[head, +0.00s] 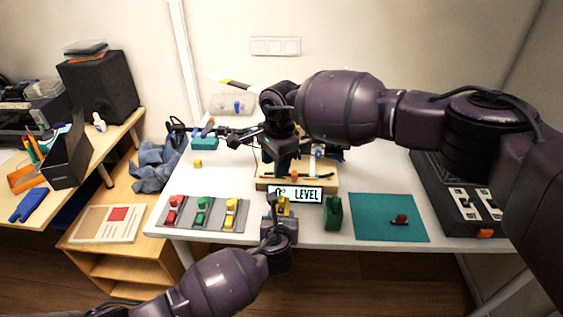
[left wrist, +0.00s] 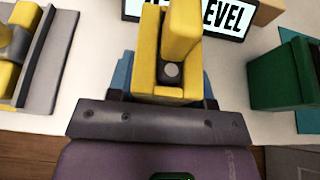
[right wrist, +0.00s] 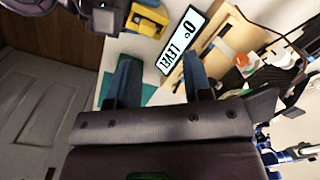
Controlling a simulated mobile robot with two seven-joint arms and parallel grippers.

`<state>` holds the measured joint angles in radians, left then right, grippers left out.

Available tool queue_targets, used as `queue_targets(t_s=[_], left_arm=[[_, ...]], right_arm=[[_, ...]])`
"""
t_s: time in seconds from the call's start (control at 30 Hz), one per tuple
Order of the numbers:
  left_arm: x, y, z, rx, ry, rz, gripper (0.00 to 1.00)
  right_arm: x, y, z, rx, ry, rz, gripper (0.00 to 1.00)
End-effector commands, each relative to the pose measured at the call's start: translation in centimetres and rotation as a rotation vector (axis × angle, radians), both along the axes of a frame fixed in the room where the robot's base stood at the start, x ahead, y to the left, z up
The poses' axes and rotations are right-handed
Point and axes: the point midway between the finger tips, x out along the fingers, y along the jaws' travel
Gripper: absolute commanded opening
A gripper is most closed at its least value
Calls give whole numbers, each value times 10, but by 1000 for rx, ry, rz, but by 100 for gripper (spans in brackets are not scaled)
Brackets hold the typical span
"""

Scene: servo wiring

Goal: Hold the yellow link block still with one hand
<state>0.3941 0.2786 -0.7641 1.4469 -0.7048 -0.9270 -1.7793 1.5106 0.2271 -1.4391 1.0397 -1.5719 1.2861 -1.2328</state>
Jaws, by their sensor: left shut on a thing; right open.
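A yellow link block (head: 284,207) stands at the front edge of the white table, just before the "0° LEVEL" sign (head: 295,194). My left gripper (head: 280,205) is shut on it from the front. In the left wrist view the yellow link block (left wrist: 146,50) shows an upright slotted shape with a grey round part inside. My right gripper (head: 284,168) is above the wooden board (head: 265,184), behind the sign. In the right wrist view my right gripper (right wrist: 160,78) is open and empty, with the sign (right wrist: 182,48) beyond its fingers.
A green block (head: 333,212) stands right of the yellow one, near the teal mat (head: 370,222) with a small red part (head: 400,219). A grey tray (head: 187,222) with red, green and yellow parts lies left. A black case (head: 440,190) fills the right side.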

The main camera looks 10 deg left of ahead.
Motion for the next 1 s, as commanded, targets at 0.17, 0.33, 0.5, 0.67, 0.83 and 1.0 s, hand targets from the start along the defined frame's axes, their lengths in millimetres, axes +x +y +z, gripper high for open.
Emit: queue_targets(t_s=[0.17,0.33,0.5,0.67,0.83,1.0], left_arm=[[0,0,0,0,0,1,22],[0,0,0,0,0,1,22],[0,0,0,0,0,1,22],[0,0,0,0,0,1,22],[0,0,0,0,0,1,22],[0,0,0,0,0,0,22]], right_arm=[[2,-6,0,-34,-20,253,46],[2,-11,0,-64,-31,502,46],[1,-14,0,-79,-32,720,46],[1,-15,0,-83,-33,855,46],[1,-15,-2,-81,-35,916,46],[1,-15,-16,-79,-33,921,46]])
